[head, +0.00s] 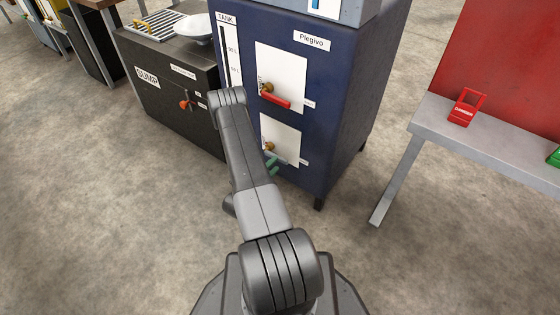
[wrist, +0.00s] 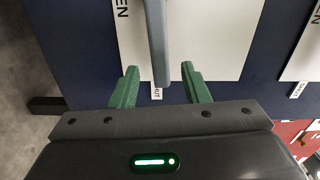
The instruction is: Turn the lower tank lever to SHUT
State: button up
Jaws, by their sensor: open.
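The blue tank (head: 345,95) has two white lever plates on its front. The lower lever (head: 281,160) is grey and extends rightward from a brass hub on the lower plate, toward a small label. In the wrist view the lower lever (wrist: 158,40) runs down between my fingers, its free end in front of the SHUT label (wrist: 156,93). My gripper (wrist: 160,86) is open around the lever, with a gap on both sides. In the head view my gripper (head: 272,165) shows only in part, its green fingers at the lower plate.
The upper lever (head: 276,101) is red and extends right on its own plate. A black sump box (head: 180,125) stands left of the tank. A grey bench (head: 480,148) with a red lockout-like item (head: 462,115) stands right. The floor between tank and bench is clear.

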aim_at(280, 161)
jog(key=shift+b+x, duration=0.45)
jog(key=shift+x, duration=2)
grip_shut()
